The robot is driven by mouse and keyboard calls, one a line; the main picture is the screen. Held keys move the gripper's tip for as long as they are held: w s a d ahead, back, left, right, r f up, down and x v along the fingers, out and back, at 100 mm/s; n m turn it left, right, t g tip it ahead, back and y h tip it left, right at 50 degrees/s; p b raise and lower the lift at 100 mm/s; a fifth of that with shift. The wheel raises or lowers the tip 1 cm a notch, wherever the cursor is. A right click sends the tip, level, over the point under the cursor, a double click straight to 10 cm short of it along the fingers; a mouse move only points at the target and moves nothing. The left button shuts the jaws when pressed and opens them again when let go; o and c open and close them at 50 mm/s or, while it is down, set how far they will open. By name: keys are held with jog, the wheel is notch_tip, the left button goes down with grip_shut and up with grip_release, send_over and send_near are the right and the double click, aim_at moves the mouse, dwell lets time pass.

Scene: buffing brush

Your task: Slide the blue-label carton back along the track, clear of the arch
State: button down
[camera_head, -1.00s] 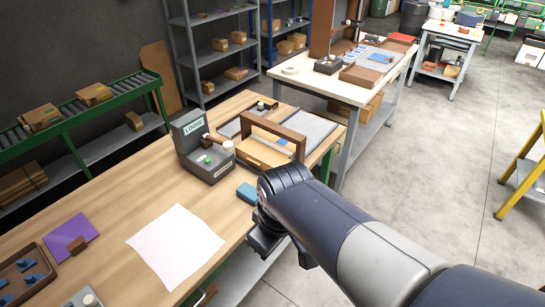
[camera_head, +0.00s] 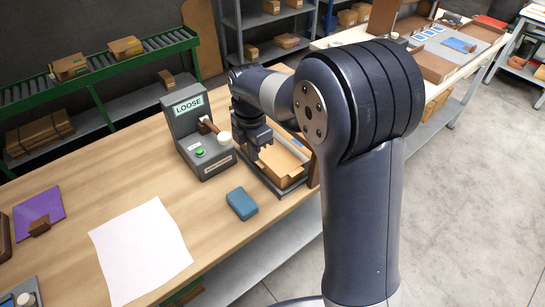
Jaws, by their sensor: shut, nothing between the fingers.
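The brown cardboard carton (camera_head: 280,164) lies on the dark-edged track (camera_head: 262,181) on the workbench. The brown arch is mostly hidden by my arm; one post (camera_head: 313,171) shows at the carton's right. My gripper (camera_head: 254,157) points down at the carton's left end, beside the grey box. It is shut with nothing held. Whether the fingertips touch the carton cannot be told.
A grey box (camera_head: 201,147) with a LOOSE sign, a lever and a green button stands close left of my gripper. A blue block (camera_head: 241,203) lies in front of the track. A white sheet (camera_head: 140,250) covers the bench at the front left.

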aim_at(284, 159)
notch_tip(284, 159, down, 10)
jog(key=shift+s+r+p, duration=0.15)
jog(key=shift+r+p, duration=0.1)
jog(key=shift+p, duration=0.2)
jog(key=w+d, duration=0.1)
jog(key=w+d+p, duration=0.1)
jog(key=shift+d, duration=0.4)
jog(key=shift+w+d, duration=0.15)
jog(key=shift+d, duration=0.1)
jog(key=w+d, duration=0.1)
jog(key=d, duration=0.1)
jog(key=w+d, duration=0.1)
jog(key=d, duration=0.1)
jog(key=w+d, duration=0.2)
jog(key=shift+a, duration=0.15)
